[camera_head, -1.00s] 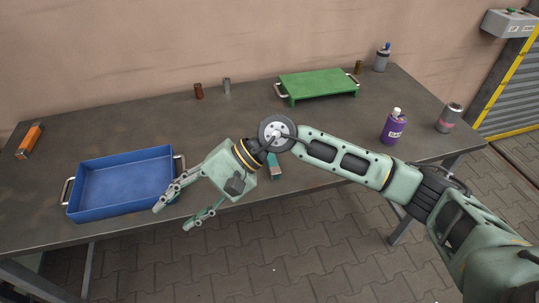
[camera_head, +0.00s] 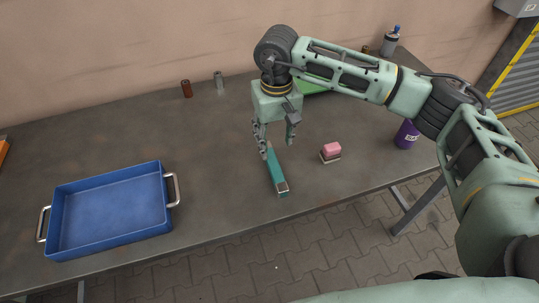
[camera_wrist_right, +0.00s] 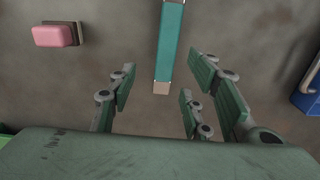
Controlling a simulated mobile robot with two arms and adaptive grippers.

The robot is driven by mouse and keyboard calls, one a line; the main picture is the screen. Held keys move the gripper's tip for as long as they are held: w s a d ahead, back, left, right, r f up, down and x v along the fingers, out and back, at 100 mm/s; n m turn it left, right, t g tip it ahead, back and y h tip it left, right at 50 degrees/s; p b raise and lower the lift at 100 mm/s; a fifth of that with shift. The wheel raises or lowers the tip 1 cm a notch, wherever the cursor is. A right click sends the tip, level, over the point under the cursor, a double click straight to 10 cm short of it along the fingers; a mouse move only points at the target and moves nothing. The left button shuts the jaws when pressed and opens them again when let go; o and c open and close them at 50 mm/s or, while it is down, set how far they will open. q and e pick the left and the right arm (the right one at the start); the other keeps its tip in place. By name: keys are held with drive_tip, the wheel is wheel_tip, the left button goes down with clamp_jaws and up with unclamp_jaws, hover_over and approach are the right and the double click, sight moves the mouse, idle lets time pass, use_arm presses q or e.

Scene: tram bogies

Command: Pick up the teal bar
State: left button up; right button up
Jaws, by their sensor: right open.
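The teal bar (camera_head: 276,174) lies on the dark table near its front edge, right of the blue tray. In the right wrist view the bar (camera_wrist_right: 170,45) runs from the top edge down to a pale end, which lies just ahead of the fingers and between their lines. My right gripper (camera_head: 277,148) points down over the far end of the bar, open and empty. Its fingers (camera_wrist_right: 160,88) stand apart in the wrist view. I cannot tell the height of the fingertips above the table. My left gripper is not in view.
The blue tray (camera_head: 108,247) stands at the left. A pink and beige block (camera_head: 331,151) lies right of the bar. A green raised tray (camera_head: 312,88) is partly hidden behind my right arm. A purple bottle (camera_head: 406,135) and several small items stand around. The table between tray and bar is clear.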

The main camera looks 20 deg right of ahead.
sight(273, 161)
drive_tip(key=shift+s+f, duration=0.15)
drive_tip(key=shift+f, duration=0.35)
drive_tip(key=shift+s+a+f+p, duration=0.15)
drive_tip(key=shift+s+f+p, duration=0.1)
drive_tip(key=shift+f+p, duration=0.35)
drive_tip(key=shift+s+a+f+p, duration=0.15)
drive_tip(key=shift+s+f+p, duration=0.2)
drive_tip(key=shift+f, duration=0.3)
drive_tip(key=f, duration=0.1)
drive_tip(key=f+p, duration=0.1)
drive_tip(key=shift+w+a+f, duration=0.15)
drive_tip(key=shift+w+f, duration=0.1)
drive_tip(key=shift+f, duration=0.6)
drive_tip(key=c, duration=0.9)
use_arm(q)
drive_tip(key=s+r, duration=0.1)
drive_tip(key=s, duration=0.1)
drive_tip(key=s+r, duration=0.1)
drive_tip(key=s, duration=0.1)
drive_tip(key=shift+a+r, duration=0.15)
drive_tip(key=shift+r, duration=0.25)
use_arm(e)
clamp_jaws()
